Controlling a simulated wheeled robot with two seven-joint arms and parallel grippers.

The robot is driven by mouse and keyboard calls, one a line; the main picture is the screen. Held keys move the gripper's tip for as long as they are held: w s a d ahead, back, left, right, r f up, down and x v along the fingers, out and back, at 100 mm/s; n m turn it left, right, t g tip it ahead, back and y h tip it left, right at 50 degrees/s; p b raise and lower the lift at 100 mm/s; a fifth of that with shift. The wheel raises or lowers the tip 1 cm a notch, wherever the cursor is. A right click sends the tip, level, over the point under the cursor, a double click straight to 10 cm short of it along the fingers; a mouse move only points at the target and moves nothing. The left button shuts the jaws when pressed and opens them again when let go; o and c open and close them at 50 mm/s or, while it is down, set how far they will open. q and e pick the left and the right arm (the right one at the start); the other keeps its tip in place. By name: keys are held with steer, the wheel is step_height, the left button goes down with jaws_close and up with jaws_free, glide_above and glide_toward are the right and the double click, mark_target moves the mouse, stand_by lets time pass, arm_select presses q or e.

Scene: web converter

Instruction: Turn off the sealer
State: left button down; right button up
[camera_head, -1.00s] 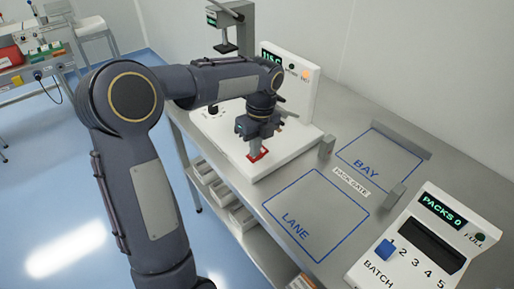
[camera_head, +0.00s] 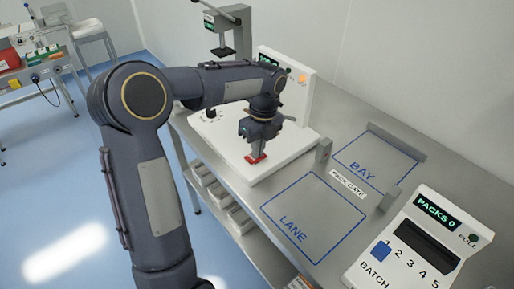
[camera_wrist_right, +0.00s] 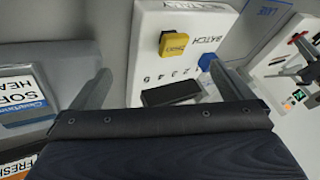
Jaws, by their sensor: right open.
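The sealer is a white machine on the steel bench in the head view, with a flat base (camera_head: 292,150) and an upright back panel (camera_head: 298,97). An orange lamp (camera_head: 303,78) is lit on the panel; my arm hides most of the panel's display. A red part (camera_head: 256,158) sits on the front of the base. My left gripper (camera_head: 257,150) points down just over this red part; I cannot tell whether they touch or whether the jaws are apart. In the right wrist view my right gripper (camera_wrist_right: 164,85) is open, its fingers wide apart with nothing between them.
A batch box (camera_head: 420,245) with a blue key and a PACKS 0 display stands at the front right; it also shows in the right wrist view (camera_wrist_right: 150,65). Marked LANE (camera_head: 315,215) and BAY (camera_head: 375,160) areas are empty. A press (camera_head: 235,30) stands behind.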

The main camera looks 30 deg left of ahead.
arm_select(q)
step_height(320, 180, up, 8)
steer(key=shift+w+d+f, duration=0.15)
steer(key=shift+w+d, duration=0.05)
steer(key=shift+w, duration=0.25)
